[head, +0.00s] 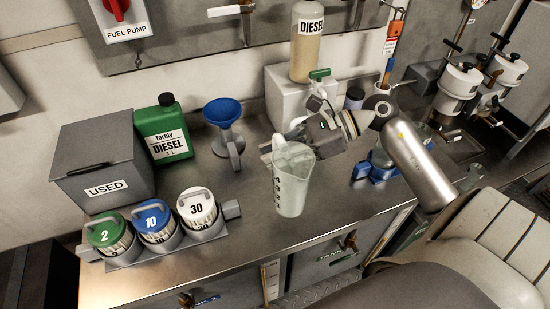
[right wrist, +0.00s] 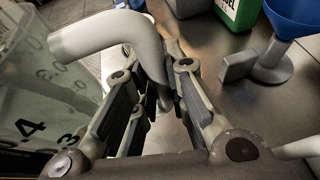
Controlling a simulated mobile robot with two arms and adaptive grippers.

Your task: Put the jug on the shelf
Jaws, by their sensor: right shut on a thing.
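The jug (head: 291,187) is a clear, pale measuring jug with dark marks on its side. It is upright in the middle of the head view, at the counter's front part; I cannot tell whether it touches the counter. My right gripper (head: 290,138) is shut on its handle, just behind and above the jug. In the right wrist view the jug's handle (right wrist: 100,35) passes between the fingers (right wrist: 158,95), and the numbered jug wall (right wrist: 40,110) is at left. No shelf can be clearly made out. My left gripper is not in view.
On the steel counter (head: 250,235) stand a blue funnel (head: 223,112) in a holder, a green diesel can (head: 163,132), a grey USED box (head: 103,160) and three numbered canisters (head: 155,220). A diesel bottle (head: 306,45) is behind my arm. A seat (head: 485,240) is at right.

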